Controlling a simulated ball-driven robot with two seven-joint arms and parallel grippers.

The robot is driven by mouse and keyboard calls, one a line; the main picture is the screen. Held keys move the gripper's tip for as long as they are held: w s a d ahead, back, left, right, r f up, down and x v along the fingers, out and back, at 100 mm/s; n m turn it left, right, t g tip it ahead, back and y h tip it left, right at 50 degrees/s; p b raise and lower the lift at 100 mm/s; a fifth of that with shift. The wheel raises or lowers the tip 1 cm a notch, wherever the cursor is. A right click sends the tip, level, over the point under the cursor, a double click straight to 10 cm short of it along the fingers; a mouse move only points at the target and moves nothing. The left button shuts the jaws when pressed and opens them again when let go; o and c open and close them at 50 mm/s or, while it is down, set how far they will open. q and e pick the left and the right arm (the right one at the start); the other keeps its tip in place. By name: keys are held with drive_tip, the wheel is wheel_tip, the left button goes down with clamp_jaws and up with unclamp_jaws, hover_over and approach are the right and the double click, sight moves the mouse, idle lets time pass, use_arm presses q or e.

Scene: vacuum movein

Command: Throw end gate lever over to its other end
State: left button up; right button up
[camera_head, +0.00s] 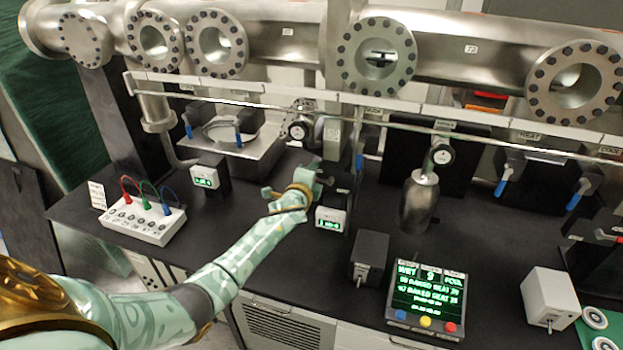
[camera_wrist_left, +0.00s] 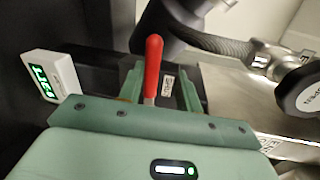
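In the left wrist view a red-handled lever (camera_wrist_left: 153,65) stands out from a dark block with a small white label. My left gripper (camera_wrist_left: 160,88) is open, with one pale green finger on each side of the lever's lower part. The lever sits nearer the left finger; I cannot tell whether it touches it. In the head view my left gripper (camera_head: 318,178) reaches the middle of the bench, beside a small green-digit display (camera_head: 331,219). The red lever is not visible there, apparently hidden by my gripper. My right gripper is not in view.
A control box with a green screen (camera_head: 428,295) and a metal cylinder (camera_head: 420,200) stand to the right. A socket box with coloured cables (camera_head: 140,218) is at left. Flanged steel pipes (camera_head: 280,45) and a thin rail run across behind.

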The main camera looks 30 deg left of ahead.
use_arm(q)
drive_tip(key=shift+s+f, duration=0.15)
drive_tip(key=p+v, duration=0.3)
drive_tip(key=v, duration=1.3)
drive_tip(key=shift+s, duration=0.15)
